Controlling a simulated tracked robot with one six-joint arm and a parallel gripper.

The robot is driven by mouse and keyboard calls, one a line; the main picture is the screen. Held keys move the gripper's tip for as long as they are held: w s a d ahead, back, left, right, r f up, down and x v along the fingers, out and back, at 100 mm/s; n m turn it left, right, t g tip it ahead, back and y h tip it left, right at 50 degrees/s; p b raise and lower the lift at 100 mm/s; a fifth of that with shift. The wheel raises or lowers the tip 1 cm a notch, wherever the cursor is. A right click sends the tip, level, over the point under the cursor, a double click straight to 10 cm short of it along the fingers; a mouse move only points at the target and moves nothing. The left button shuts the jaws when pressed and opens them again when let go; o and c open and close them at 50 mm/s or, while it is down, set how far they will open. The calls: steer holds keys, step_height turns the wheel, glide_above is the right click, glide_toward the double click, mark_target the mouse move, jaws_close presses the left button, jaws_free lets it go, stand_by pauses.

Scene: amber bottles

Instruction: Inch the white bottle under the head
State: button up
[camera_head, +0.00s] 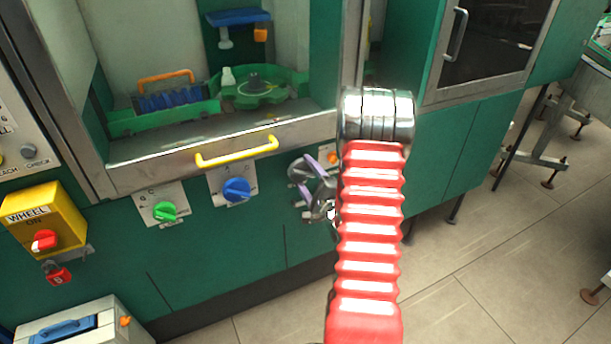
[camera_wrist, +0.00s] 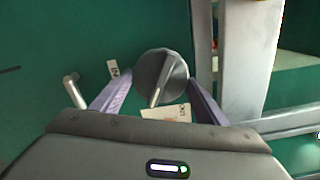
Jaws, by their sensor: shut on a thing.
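The white bottle (camera_head: 228,77) stands upright at the back left of the green wheel (camera_head: 275,94), inside the cabinet. The head (camera_head: 238,18), a blue piece with a pale nozzle, hangs above. The bottle appears below the nozzle in the picture, but I cannot tell whether they line up in depth. My gripper (camera_head: 318,168) is at the cabinet's front panel, right of the blue knob. Its purple fingers are shut on a round grey knob (camera_wrist: 174,72), one finger each side, in the wrist view (camera_wrist: 159,80). My red arm hides part of the panel.
A yellow handle (camera_head: 237,151) crosses the sill. A green knob (camera_head: 165,211) and a blue knob (camera_head: 236,190) sit left of my gripper. A yellow switch box (camera_head: 43,222) labelled WHEEL ON is far left. Blue items (camera_head: 170,99) stand in a green tray.

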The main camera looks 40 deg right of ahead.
steer(key=shift+s+d+f, duration=0.1)
steer(key=shift+s+f, duration=0.05)
steer(key=shift+f, duration=0.1)
steer(key=o, duration=0.7)
steer(key=shift+c, duration=0.2)
steer(key=o, duration=0.4)
steer(key=shift+r, duration=0.15)
steer(key=v, duration=1.3)
steer(key=shift+s+a, duration=0.25)
steer(key=shift+s, duration=0.05)
